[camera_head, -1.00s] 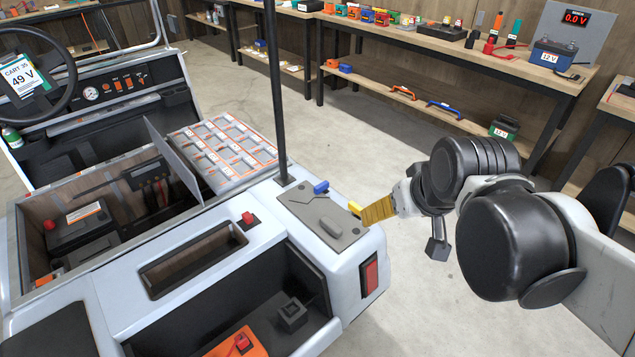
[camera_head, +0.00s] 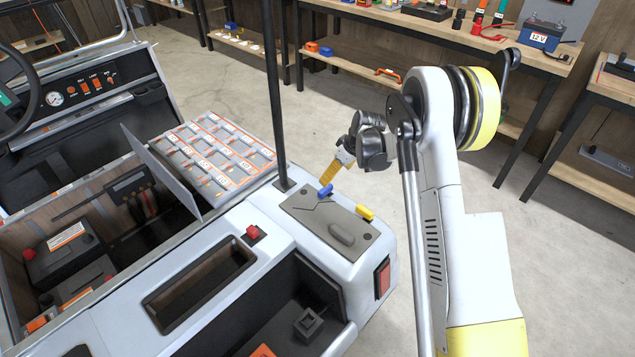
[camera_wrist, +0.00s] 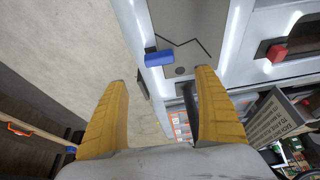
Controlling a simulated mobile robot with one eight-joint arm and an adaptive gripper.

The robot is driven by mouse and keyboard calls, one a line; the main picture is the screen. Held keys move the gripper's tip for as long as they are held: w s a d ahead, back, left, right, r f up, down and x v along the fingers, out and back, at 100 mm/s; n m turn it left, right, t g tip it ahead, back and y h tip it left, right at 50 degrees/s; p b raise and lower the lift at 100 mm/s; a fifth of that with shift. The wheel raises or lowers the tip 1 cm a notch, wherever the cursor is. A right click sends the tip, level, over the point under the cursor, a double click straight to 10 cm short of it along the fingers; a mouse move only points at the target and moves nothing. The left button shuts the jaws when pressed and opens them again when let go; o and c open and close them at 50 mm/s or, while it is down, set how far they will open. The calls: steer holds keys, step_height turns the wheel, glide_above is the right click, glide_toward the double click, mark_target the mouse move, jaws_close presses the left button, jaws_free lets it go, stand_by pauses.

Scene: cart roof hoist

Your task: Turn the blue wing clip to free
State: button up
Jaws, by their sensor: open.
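The blue wing clip (camera_head: 326,190) sits at the back edge of the grey plate (camera_head: 318,218) on the cart's rear corner. In the wrist view the blue clip (camera_wrist: 159,58) lies crosswise at the plate's edge, ahead of the gap between my fingers. My gripper (camera_head: 327,178) is just behind and above the clip in the head view. Its two yellow fingers (camera_wrist: 152,80) are spread wide with nothing between them. I cannot tell whether a finger touches the clip. A yellow wing clip (camera_head: 365,212) sits at the plate's right edge.
A black post (camera_head: 275,90) rises from the cart beside the plate, close to my gripper. A red button (camera_head: 252,232) is on the cart's rim. A hinged panel (camera_head: 160,170) stands upright beside the labelled tray (camera_head: 215,160).

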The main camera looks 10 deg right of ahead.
mark_target(326, 189)
steer(key=b+x, duration=0.4)
steer(key=x, duration=0.8)
steer(key=shift+d+f, duration=0.1)
steer(key=shift+f, duration=0.25)
steer(key=c, duration=1.2)
